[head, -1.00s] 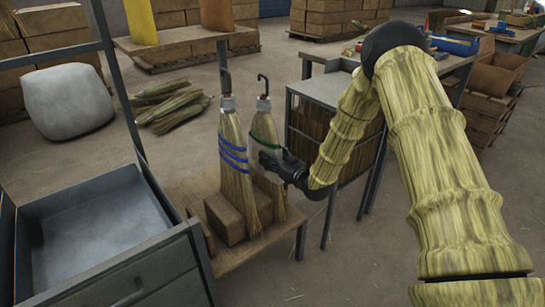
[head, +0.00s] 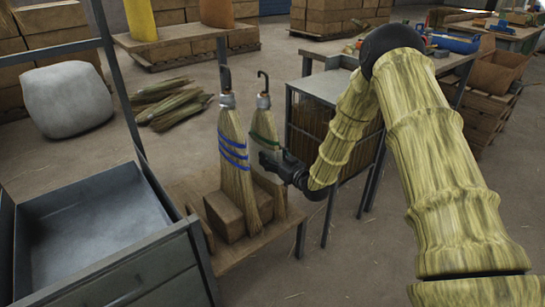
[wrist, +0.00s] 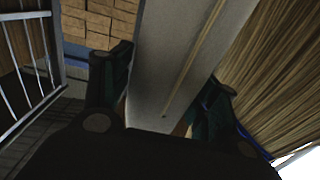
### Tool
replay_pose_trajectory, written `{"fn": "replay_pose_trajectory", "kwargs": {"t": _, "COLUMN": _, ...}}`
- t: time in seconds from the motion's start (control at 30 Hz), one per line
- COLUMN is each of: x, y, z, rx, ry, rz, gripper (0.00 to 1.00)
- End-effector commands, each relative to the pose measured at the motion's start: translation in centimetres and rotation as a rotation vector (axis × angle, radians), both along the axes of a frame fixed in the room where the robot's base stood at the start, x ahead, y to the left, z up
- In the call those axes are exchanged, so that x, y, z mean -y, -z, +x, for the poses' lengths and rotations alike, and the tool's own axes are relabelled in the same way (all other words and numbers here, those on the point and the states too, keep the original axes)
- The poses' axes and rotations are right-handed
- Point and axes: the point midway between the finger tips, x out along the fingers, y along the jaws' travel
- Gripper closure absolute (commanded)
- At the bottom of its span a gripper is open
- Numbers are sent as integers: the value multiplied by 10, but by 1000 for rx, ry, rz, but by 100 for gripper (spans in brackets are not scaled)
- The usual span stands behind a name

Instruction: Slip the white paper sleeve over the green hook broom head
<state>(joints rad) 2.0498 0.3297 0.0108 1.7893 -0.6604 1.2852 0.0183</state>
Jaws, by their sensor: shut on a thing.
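The hook broom with green bands (head: 263,122) stands upright on a low wooden stand, behind and to the right of the blue-banded broom. Its black hook and pale collar point up. My gripper (head: 262,160) is at its right side, just below the green bands. In the wrist view my gripper (wrist: 160,128) is shut on the white paper sleeve (wrist: 175,65), a flat pale wall with a tan strip running down it. In the head view the sleeve is a small pale patch by the fingers, mostly hidden. I cannot tell whether it is around the broom head or beside it.
The blue-banded broom (head: 233,155) stands close by, and its bristles (wrist: 275,70) fill the right of the wrist view. A brown block (head: 224,215) sits on the wooden stand (head: 240,255). A grey-topped cabinet (head: 325,92) is right of the brooms. An open drawer (head: 90,225) is left.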

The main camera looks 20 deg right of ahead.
Motion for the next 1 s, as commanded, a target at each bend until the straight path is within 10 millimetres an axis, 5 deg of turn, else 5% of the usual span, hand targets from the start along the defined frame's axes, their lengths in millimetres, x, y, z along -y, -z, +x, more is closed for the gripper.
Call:
{"fn": "replay_pose_trajectory", "kwargs": {"t": 0.33, "x": 0, "y": 1, "z": 0, "rx": 0, "ry": 0, "rz": 0, "gripper": 56}}
{"fn": "replay_pose_trajectory", "kwargs": {"t": 0.37, "x": 0, "y": 1, "z": 0, "rx": 0, "ry": 0, "rz": 0, "gripper": 34}}
{"fn": "replay_pose_trajectory", "kwargs": {"t": 0.5, "x": 0, "y": 1, "z": 0, "rx": 0, "ry": 0, "rz": 0, "gripper": 15}}
{"fn": "replay_pose_trajectory", "kwargs": {"t": 1.0, "x": 5, "y": 2, "z": -12, "rx": -2, "ry": 1, "rz": 2, "gripper": 15}}
